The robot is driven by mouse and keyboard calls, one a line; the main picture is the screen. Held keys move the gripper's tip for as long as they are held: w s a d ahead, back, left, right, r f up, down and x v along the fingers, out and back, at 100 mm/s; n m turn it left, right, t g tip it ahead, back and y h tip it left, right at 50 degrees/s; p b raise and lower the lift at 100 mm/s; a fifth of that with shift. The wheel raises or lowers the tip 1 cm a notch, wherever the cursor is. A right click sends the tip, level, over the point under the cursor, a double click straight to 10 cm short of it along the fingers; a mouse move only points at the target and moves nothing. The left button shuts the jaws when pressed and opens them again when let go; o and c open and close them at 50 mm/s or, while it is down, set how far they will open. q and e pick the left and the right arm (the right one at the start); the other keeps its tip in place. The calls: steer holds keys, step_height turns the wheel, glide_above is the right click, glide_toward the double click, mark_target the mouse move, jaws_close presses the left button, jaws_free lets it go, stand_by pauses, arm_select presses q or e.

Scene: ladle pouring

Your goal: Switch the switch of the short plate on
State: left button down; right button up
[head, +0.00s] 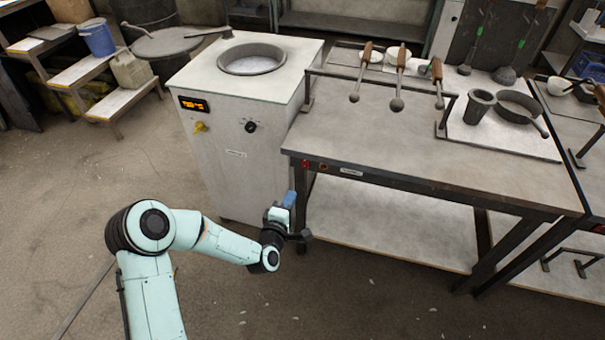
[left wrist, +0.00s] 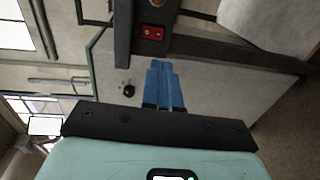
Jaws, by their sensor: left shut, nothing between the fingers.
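A small red switch (head: 306,164) sits on the front edge of the workbench (head: 420,150), near its left corner. A red rocker switch (left wrist: 152,33) shows in the left wrist view on a dark metal beam, just beyond my fingertips. Whether it is on or off I cannot tell. My left gripper (head: 289,199) is below and slightly left of the switch in the head view, with its blue fingers pointing up. In the left wrist view its fingers (left wrist: 160,66) are shut together and empty, apart from the switch by a small gap. My right gripper is not in view.
A white furnace cabinet (head: 240,150) with a lit display and a black knob (head: 251,126) stands left of the bench. An orange round part (left wrist: 157,3) lies beyond the switch. A rack with ladles (head: 400,78) stands on the bench. The floor in front is clear.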

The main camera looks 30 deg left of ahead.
mark_target(305, 168)
arm_select(q)
steer(key=b+x, duration=0.2)
steer(key=x, duration=1)
steer(key=shift+w, duration=0.2)
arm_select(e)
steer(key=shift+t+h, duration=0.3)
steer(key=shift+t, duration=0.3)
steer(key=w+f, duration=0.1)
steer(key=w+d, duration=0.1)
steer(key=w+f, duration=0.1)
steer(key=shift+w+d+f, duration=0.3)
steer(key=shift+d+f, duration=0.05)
arm_select(q)
steer(key=shift+f, duration=0.1)
steer(key=shift+w+f+b, duration=0.15)
steer(key=shift+f+b, duration=0.05)
steer(key=shift+b, duration=0.5)
steer(key=shift+r, duration=0.2)
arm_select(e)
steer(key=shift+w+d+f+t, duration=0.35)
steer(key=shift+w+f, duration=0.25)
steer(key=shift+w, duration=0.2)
arm_select(q)
steer(key=shift+f, duration=0.1)
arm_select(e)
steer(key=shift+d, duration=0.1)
